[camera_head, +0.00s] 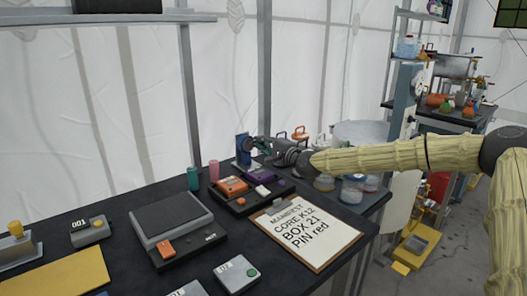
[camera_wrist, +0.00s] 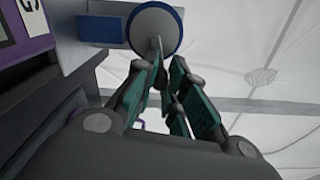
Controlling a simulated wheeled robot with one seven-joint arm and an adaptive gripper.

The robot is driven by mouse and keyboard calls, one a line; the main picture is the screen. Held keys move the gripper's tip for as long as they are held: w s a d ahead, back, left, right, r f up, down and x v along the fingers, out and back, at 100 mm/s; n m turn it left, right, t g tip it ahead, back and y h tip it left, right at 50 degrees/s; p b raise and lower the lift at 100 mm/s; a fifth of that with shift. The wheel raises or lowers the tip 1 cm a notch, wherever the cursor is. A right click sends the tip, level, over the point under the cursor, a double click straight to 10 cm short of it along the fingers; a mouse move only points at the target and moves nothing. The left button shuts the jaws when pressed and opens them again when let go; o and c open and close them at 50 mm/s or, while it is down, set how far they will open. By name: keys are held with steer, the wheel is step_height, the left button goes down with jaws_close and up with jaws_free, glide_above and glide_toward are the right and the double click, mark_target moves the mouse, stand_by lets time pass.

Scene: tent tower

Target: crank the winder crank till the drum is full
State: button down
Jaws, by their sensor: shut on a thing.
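The winder (camera_wrist: 105,28) is a blue and grey unit at the top of the wrist view. A round grey disc with a blue rim (camera_wrist: 153,10) faces my gripper there. In the head view the blue winder (camera_head: 242,146) stands at the back of the table. My gripper (camera_wrist: 166,66) has its teal fingers closed around a thin grey crank (camera_wrist: 158,44) in front of the disc. In the head view my gripper (camera_head: 258,146) reaches the winder from the right. The fingers cover most of the crank, and I cannot tell how full the drum is.
A clipboard (camera_head: 338,246) reading "MANIFEST CORE K12 BOX 21 PIN red" lies at the table's front right. Left of it are a dark tray with orange and purple devices (camera_head: 232,186), a grey scale-like box (camera_head: 172,216) and two small cups (camera_head: 193,178).

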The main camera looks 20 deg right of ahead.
steer(key=shift+d+f+m+b, duration=0.2)
steer(key=shift+f+m+b, duration=0.05)
steer(key=shift+m+b, duration=0.4)
steer(key=shift+r, duration=0.15)
steer(key=c, duration=1.4)
jaws_free()
steer(key=shift+d, duration=0.1)
steer(key=v, duration=1.1)
steer(key=shift+s, duration=0.45)
